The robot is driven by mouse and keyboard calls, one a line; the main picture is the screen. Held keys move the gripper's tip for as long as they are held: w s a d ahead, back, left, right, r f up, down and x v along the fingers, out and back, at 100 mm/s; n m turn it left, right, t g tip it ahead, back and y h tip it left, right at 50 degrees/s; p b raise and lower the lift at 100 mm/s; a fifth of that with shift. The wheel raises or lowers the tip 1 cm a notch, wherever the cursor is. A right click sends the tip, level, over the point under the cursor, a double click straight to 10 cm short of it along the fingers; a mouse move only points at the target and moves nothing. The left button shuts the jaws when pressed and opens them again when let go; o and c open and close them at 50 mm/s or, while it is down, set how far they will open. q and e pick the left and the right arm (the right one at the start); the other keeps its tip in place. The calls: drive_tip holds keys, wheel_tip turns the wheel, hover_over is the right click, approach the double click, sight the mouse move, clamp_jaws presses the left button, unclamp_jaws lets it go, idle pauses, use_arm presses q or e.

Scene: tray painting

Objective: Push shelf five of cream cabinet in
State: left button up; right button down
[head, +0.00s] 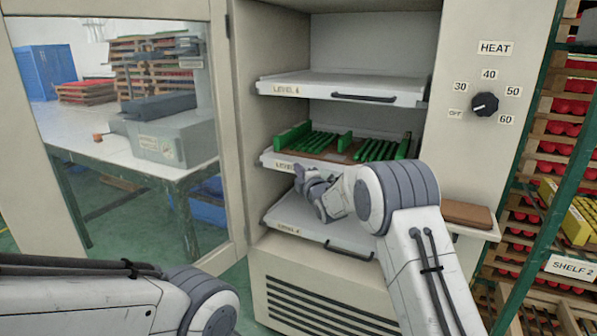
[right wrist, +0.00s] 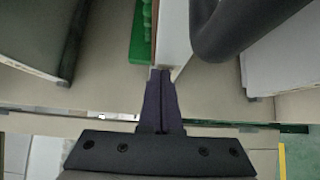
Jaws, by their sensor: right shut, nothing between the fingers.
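The cream cabinet (head: 460,60) stands with its glass door open to the left. Its middle pulled-out shelf (head: 268,160) carries a brown board with green slotted racks (head: 292,135). That shelf's label is partly hidden and I cannot read its number. My right gripper (head: 300,172) is shut and empty at this shelf's front edge. In the right wrist view the closed fingertips (right wrist: 160,72) meet or nearly meet the shelf's white front lip (right wrist: 172,35), beside a dark handle (right wrist: 225,35). My right arm hides the shelf's right front. My left gripper is out of view.
A bare shelf (head: 340,85) is above and another shelf (head: 300,222) with a dark handle is below. A heat dial (head: 485,104) is on the right panel, with a brown block (head: 467,214) on a ledge beneath. A green rack with red items is at the right.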

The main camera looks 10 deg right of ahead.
drive_tip(key=shift+w+d+r, duration=0.1)
drive_tip(key=shift+d+r, duration=0.05)
drive_tip(key=shift+d, duration=0.15)
